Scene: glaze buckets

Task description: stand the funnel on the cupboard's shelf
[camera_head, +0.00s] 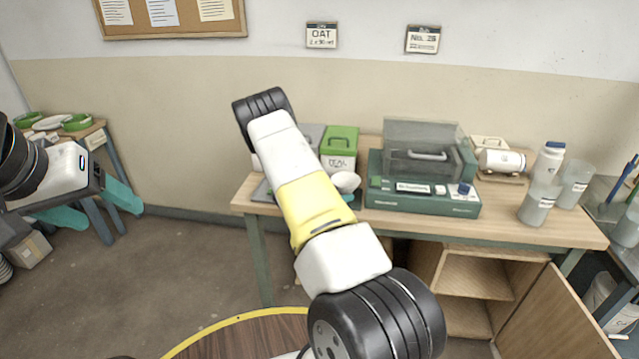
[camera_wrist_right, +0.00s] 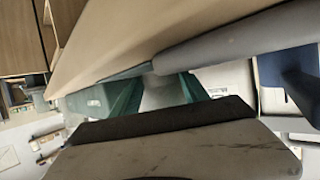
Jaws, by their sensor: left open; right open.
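The cupboard (camera_head: 440,292) stands under the right half of the workbench, its door (camera_head: 560,318) swung open and its wooden shelf (camera_head: 477,276) showing. I cannot pick out the funnel for certain in either view. My left gripper (camera_head: 92,206) is open and empty at the far left, teal fingers spread. My right gripper is mostly hidden behind its own arm in the head view. In the right wrist view my right gripper (camera_wrist_right: 160,92) is open, its teal fingers apart. A pale grey shape shows between them; I cannot tell what it is or whether they touch it.
A side table (camera_head: 95,132) stands at left. The open door juts forward at lower right.

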